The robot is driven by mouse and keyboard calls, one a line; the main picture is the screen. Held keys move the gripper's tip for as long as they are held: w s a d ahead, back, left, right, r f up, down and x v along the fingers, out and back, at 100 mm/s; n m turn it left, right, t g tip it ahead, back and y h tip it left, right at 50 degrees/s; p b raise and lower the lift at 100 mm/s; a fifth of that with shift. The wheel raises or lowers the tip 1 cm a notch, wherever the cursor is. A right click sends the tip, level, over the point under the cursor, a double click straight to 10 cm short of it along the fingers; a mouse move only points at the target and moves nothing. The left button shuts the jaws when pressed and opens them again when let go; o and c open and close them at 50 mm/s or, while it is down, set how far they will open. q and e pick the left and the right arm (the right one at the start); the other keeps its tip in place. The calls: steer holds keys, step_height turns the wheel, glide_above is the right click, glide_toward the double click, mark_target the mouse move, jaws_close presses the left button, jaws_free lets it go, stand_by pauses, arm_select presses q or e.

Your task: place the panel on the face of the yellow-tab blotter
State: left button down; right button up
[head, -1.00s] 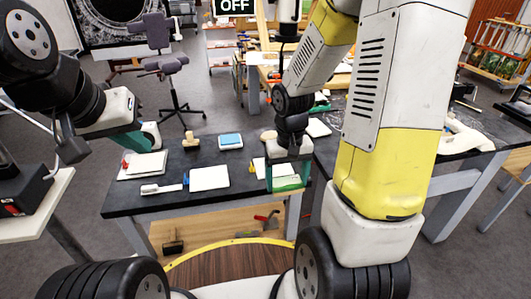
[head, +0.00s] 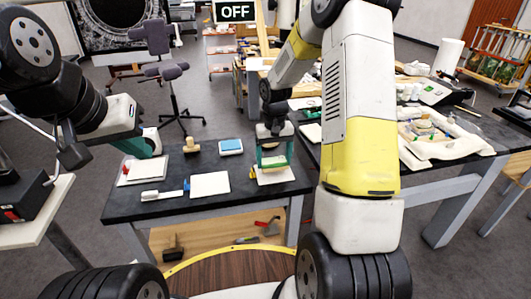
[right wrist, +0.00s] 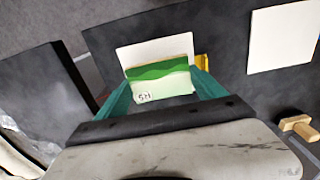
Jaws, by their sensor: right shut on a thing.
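My right gripper (head: 273,160) is shut on the panel (right wrist: 160,80), a small board with green bands, a pale lower part and small dark marks. The panel also shows in the head view (head: 273,162). The yellow-tab blotter (head: 275,179) is a white sheet on the dark table, below the panel. In the right wrist view, the blotter (right wrist: 152,52) shows beyond the panel's far edge, with its yellow tab (right wrist: 202,62) to the right. The panel hides the rest; I cannot tell whether they touch. My left gripper (head: 143,146) is over the table's left; its opening is unclear.
On the dark table (head: 240,195) lie a blue-tab blotter (head: 209,184), a red-tab blotter (head: 145,172), a white brush (head: 162,195), a blue-topped pad (head: 230,147) and a wooden-handled block (head: 191,146). A second table (head: 455,172) with a pale tray stands at right.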

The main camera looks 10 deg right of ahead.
mark_target(274, 162)
steer(key=shift+f, duration=1.15)
steer(key=shift+f, duration=0.15)
steer(key=o, duration=1.3)
steer(key=shift+o, duration=0.2)
steer(key=s+r+t, duration=0.1)
steer(key=s+r, duration=0.3)
steer(key=r, duration=1.5)
steer(key=s+a+r+t+y, duration=0.1)
steer(key=s+r, duration=0.3)
steer(key=s, duration=0.6)
steer(key=s+a+r+t+y, duration=0.1)
steer(key=s+r+t, duration=0.3)
steer(key=s, duration=0.6)
steer(key=shift+s+r, duration=0.15)
steer(key=shift+r, duration=0.15)
steer(key=shift+a, duration=0.1)
